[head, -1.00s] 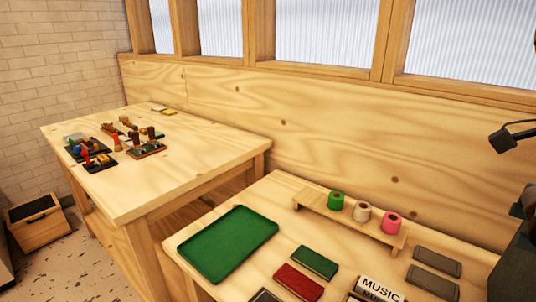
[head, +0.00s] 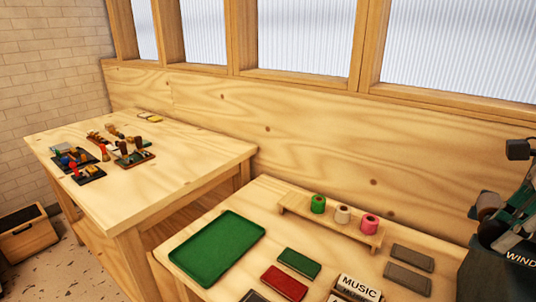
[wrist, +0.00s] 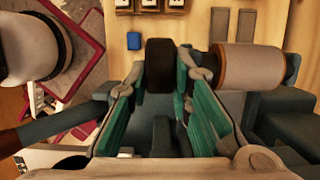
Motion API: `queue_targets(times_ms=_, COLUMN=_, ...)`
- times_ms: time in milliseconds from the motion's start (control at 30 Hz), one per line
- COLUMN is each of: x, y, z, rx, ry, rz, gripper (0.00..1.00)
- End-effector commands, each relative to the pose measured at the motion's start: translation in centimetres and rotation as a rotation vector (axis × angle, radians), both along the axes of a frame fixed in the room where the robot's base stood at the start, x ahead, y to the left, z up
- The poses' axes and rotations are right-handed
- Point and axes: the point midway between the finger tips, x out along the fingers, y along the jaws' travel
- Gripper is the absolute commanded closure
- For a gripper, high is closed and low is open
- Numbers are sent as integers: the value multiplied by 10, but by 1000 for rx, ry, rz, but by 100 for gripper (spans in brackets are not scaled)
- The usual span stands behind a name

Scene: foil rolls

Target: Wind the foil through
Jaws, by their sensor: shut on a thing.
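In the wrist view my gripper (wrist: 158,95) has its two teal fingers on either side of a dark, rounded block or knob (wrist: 160,62) and is shut on it. A pale roll with copper-coloured edges (wrist: 250,67) lies just right of the fingers, on the grey-blue machine (wrist: 285,125). In the head view the dark machine (head: 497,270), lettered "WIND", is cut off at the right edge, with teal parts above it. Green (head: 318,204), cream (head: 342,214) and pink (head: 369,224) rolls stand on a wooden rack. Any foil strip cannot be made out.
A green tray (head: 217,248), green and red blocks, grey blocks (head: 410,268) and a "MUSIC" block (head: 359,287) lie on the near bench. Another bench (head: 190,165) with small items stands at left. A large white cylinder (wrist: 35,45) is close in the wrist view.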

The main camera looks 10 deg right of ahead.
Motion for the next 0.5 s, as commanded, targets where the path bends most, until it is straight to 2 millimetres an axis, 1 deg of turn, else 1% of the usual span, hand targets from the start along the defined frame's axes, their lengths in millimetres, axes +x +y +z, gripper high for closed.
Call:
queue_targets(times_ms=367, x=0, y=0, z=0, rx=2, ry=-4, rz=1, gripper=100)
queue_targets(times_ms=400, x=0, y=0, z=0, rx=2, ry=-4, rz=1, gripper=76)
queue_targets(times_ms=467, x=0, y=0, z=0, rx=2, ry=-3, rz=1, gripper=62)
queue_targets(times_ms=500, x=0, y=0, z=0, rx=2, ry=-3, rz=1, gripper=60)
